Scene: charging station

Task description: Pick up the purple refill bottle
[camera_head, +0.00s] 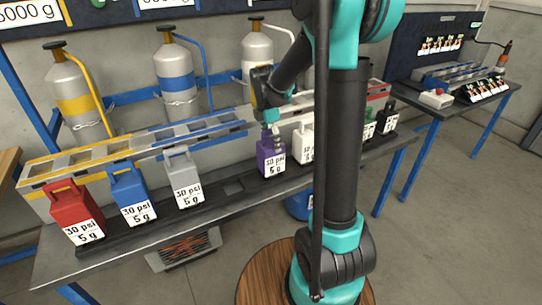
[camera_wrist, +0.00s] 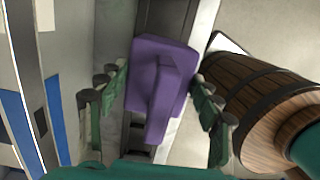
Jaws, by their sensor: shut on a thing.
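The purple refill bottle (camera_head: 271,160) stands upright in the row of bottles on the bench in the head view, with a white label reading 30 psi 5 g. My gripper (camera_head: 270,128) is at its top, coming from above. In the wrist view the purple bottle (camera_wrist: 160,85) is seen from above, its handle pointing toward the camera. The green fingers of my gripper (camera_wrist: 157,108) are on either side of the bottle. The bottle's base is hidden in the wrist view, and I cannot tell whether it is lifted.
Red (camera_head: 76,210), blue (camera_head: 132,194) and grey (camera_head: 183,178) bottles stand to the left. A white bottle (camera_head: 304,142) stands close on the right, with green and black ones beyond. A slotted rail (camera_head: 140,145) runs behind the row. A wooden barrel (camera_wrist: 262,100) shows at right in the wrist view.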

